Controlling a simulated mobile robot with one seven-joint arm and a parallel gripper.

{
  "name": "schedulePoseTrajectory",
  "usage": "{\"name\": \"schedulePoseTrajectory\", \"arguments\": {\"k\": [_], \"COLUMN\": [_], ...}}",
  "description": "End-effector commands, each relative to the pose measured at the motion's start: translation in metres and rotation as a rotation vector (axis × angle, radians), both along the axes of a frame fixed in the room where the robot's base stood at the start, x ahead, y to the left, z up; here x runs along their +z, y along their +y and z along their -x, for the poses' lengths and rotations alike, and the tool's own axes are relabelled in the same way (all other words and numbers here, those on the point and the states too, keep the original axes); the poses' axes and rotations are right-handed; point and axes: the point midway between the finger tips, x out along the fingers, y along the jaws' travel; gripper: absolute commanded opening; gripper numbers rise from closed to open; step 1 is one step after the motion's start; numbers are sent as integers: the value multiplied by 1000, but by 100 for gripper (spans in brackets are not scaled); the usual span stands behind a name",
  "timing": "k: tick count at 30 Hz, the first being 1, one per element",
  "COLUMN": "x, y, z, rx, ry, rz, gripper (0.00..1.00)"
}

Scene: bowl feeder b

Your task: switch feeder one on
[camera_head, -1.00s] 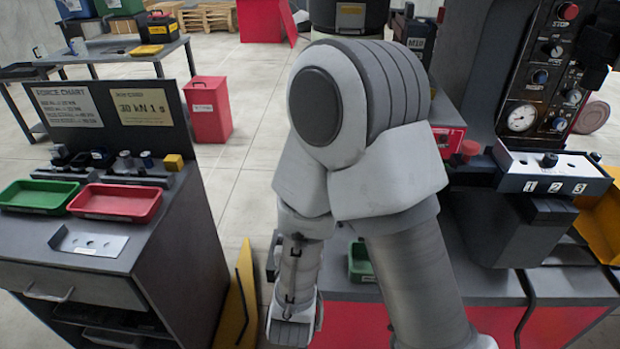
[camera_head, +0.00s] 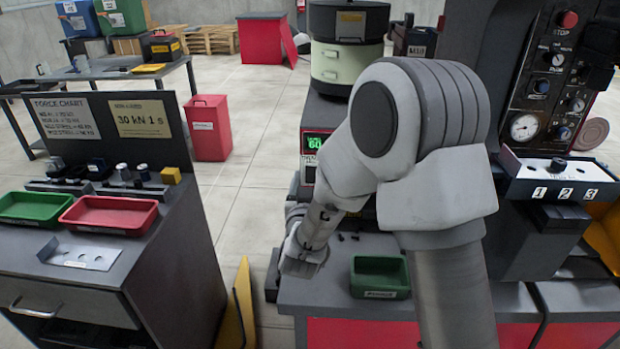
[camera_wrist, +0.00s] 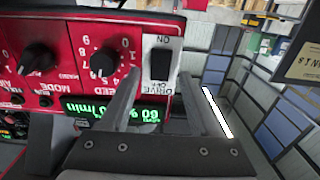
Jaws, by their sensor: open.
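In the wrist view a red control panel (camera_wrist: 75,50) appears upside down and close. A black rocker switch (camera_wrist: 161,63) sits on its white plate, marked ON, OFF and DRIVE. My gripper (camera_wrist: 158,80) is open and empty, its two fingers spread in front of the switch, one on each side of it in the picture. I cannot tell if they touch the panel. A green lit display (camera_wrist: 110,110) shows partly behind the left finger.
Black knobs (camera_wrist: 103,62) sit beside the switch. In the head view a green tray (camera_head: 380,278) stands on the bench below my arm. A panel with a red stop button (camera_head: 568,19) and a box numbered 1, 2, 3 (camera_head: 560,180) stand at the right.

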Motion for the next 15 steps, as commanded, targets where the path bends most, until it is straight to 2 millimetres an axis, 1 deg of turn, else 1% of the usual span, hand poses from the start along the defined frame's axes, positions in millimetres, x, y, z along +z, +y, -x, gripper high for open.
{"name": "schedulePoseTrajectory", "arguments": {"k": [3, 11, 12, 14, 15], "x": [0, 0, 0, 0, 0], "y": [-1, 0, 0, 0, 0], "z": [-6, -8, -7, -7, -7], "rx": [-1, 0, 0, 0, 0], "ry": [0, 1, 1, 1, 1], "rz": [0, 0, 0, 0, 0], "gripper": [62, 62, 61, 50, 43]}}
